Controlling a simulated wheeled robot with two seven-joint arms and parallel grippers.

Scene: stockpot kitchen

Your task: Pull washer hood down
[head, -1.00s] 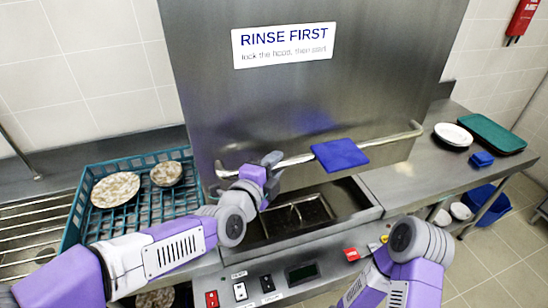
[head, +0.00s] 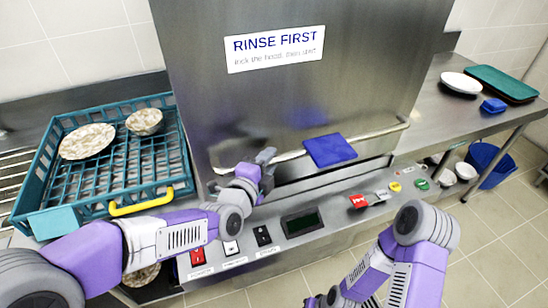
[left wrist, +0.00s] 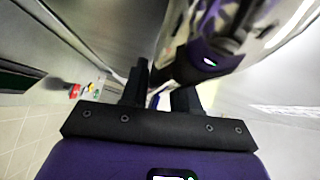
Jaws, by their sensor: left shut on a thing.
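The washer hood (head: 290,95) is a large steel box with a "RINSE FIRST" sign (head: 275,48). Its steel handle bar (head: 385,132) runs across the lower front, and a blue cloth (head: 330,150) hangs over it. The hood's lower edge is close above the control panel, and the wash opening is almost wholly covered. My left gripper (head: 264,160) is shut on the bar near its left end, left of the cloth. In the left wrist view its dark fingers (left wrist: 160,92) show up close. My right arm is at the lower right, its gripper (head: 322,299) partly cut off by the bottom edge.
The control panel (head: 215,262) with switches, a display (head: 300,222) and coloured buttons lies below the hood. A teal rack (head: 40,187) with patterned dishes stands at left. A plate (head: 460,83), green trays (head: 502,84) and a blue sponge (head: 493,105) lie on the right counter.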

